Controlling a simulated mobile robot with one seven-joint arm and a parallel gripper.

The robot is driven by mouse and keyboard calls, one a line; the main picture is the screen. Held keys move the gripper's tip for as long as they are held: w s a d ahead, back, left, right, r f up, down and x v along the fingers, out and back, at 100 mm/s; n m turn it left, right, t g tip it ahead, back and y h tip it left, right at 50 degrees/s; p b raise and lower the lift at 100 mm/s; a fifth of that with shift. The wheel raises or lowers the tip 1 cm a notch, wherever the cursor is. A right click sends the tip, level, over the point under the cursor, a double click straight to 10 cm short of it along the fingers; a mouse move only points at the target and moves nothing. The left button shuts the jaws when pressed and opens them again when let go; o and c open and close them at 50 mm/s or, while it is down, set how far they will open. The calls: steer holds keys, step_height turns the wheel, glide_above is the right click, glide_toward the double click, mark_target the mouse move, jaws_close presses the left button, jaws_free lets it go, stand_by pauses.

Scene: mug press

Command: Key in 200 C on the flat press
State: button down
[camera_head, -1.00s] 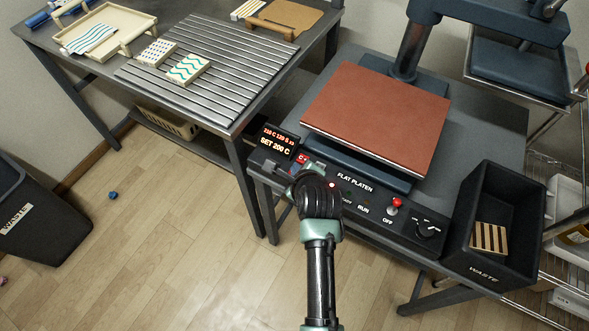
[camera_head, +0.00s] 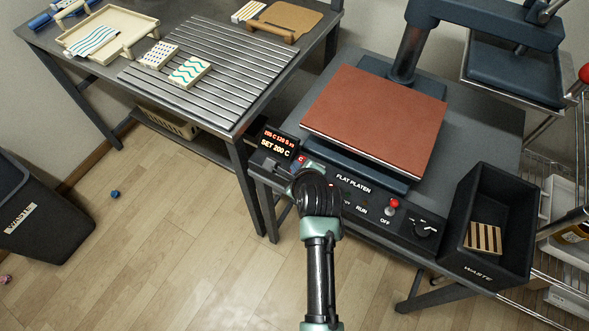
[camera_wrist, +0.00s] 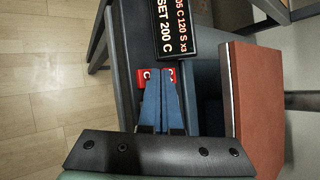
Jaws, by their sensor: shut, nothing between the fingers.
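The flat press (camera_head: 375,115) has a brown-red platen and a front panel marked FLAT PLATEN. Its dark display (camera_head: 279,144) shows a yellow SET 200 C line below a red line. In the wrist view the display (camera_wrist: 178,22) has its red line cut at the edge, reading 05 C 120 S x3. Two red keys with white marks, a left one (camera_wrist: 145,77) and a right one (camera_wrist: 171,75), lie at my fingertips. My gripper (camera_wrist: 160,78) is shut and empty, its blue fingers partly covering the keys. I cannot tell whether they touch.
A red-tipped switch (camera_head: 393,203) and a dial (camera_head: 424,230) are on the panel to the right. A black waste box (camera_head: 487,262) stands at the table's right end. A slatted table (camera_head: 225,70) holds patterned tiles. Open floor lies in front.

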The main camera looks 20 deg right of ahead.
step_height(320, 180, up, 5)
steer(key=p, duration=0.5)
steer(key=shift+r+p, duration=0.1)
steer(key=shift+p, duration=0.2)
stand_by(1.4)
